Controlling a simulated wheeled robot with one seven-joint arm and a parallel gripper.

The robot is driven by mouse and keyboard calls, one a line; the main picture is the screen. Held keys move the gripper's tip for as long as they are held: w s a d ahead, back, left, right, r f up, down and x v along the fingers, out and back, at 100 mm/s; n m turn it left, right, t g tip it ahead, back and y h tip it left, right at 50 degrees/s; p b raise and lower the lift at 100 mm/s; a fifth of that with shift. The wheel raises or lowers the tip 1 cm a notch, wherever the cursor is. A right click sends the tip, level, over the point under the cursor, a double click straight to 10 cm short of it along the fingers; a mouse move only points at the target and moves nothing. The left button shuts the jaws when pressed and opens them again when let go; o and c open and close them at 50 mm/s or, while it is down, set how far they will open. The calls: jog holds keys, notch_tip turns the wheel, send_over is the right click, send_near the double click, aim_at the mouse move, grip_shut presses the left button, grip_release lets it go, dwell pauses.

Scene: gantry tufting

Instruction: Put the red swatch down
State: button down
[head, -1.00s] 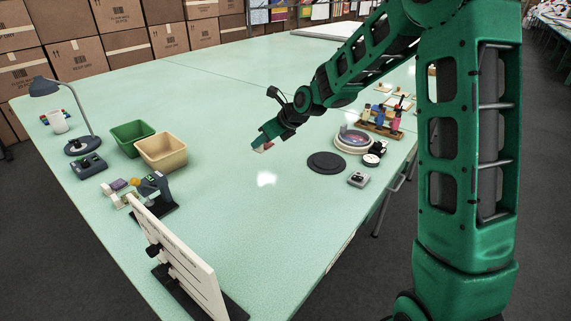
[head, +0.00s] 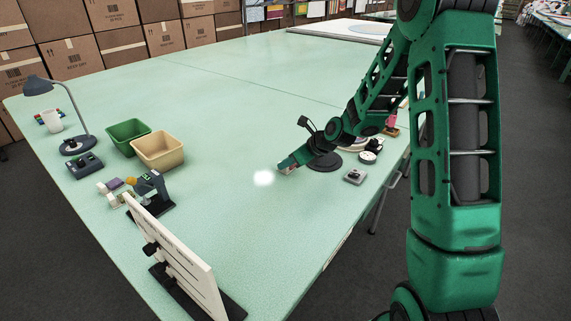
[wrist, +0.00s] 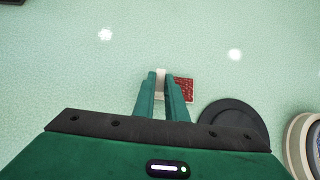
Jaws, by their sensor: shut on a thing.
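The red swatch (wrist: 185,89) shows in the wrist view as a speckled red piece with a pale end. My gripper (wrist: 161,77) is shut on the pale end, and the red part sticks out to the right of the fingers. In the head view my gripper (head: 285,168) is low over the green table (head: 200,95), just left of the black disc. I cannot tell whether the swatch touches the table.
The black round disc (wrist: 235,120) is close to the right of the swatch. A small grey device (head: 355,176) lies near the table's right edge. Green (head: 127,136) and tan (head: 158,150) bins and a white upright board (head: 175,255) stand left. The table's middle is clear.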

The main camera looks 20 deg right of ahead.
jog(key=c, duration=1.8)
grip_release()
jog(key=v, duration=1.2)
